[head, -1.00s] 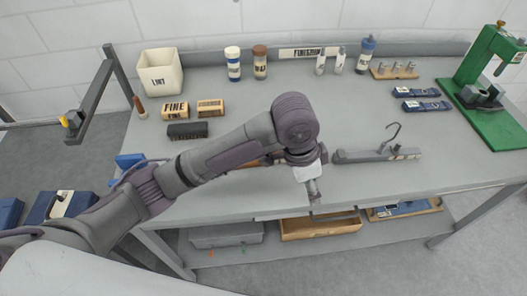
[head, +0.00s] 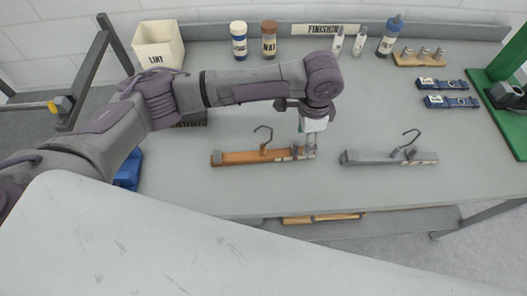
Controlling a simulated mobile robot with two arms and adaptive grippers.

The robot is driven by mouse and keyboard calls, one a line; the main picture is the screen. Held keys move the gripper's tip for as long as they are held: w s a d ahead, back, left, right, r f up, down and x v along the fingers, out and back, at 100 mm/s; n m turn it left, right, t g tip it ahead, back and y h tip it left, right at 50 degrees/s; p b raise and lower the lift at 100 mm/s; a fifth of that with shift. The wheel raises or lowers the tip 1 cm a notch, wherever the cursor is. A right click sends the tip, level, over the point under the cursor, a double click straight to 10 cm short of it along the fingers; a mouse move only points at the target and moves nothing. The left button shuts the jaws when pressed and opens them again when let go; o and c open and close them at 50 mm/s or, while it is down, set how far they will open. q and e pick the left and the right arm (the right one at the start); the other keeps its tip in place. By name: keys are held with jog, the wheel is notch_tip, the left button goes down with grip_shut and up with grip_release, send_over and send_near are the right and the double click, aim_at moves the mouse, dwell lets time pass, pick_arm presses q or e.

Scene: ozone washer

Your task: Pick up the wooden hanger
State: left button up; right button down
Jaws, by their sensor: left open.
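The wooden hanger (head: 238,157) is an orange-brown bar with a dark metal hook at its middle, lying on the grey bench. A grey hanger (head: 375,158) of like shape lies to its right, with a small gap between them. My left gripper (head: 311,152) points down at the right end of the wooden hanger, close to the pale label there. It is open. Whether its fingers touch the hanger cannot be told. My right gripper is not in view.
The LINT bin (head: 158,48), a blue-banded bottle (head: 239,42) and a brown bottle (head: 269,40) stand at the back. Blue clamp-like tools (head: 447,101) and a green stand (head: 510,95) are at the right. The bench's front strip (head: 290,195) is clear.

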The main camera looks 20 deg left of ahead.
aim_at(302, 150)
pick_arm(q)
notch_tip(302, 150, down, 2)
jog(key=shift+s+a+f+p, duration=0.1)
jog(key=shift+s+f+p, duration=0.1)
jog(key=shift+p, duration=0.6)
jog(key=shift+w+f, duration=0.1)
jog(key=shift+f, duration=1.45)
jog(key=c, duration=0.6)
jog(key=shift+r, duration=0.1)
grip_shut()
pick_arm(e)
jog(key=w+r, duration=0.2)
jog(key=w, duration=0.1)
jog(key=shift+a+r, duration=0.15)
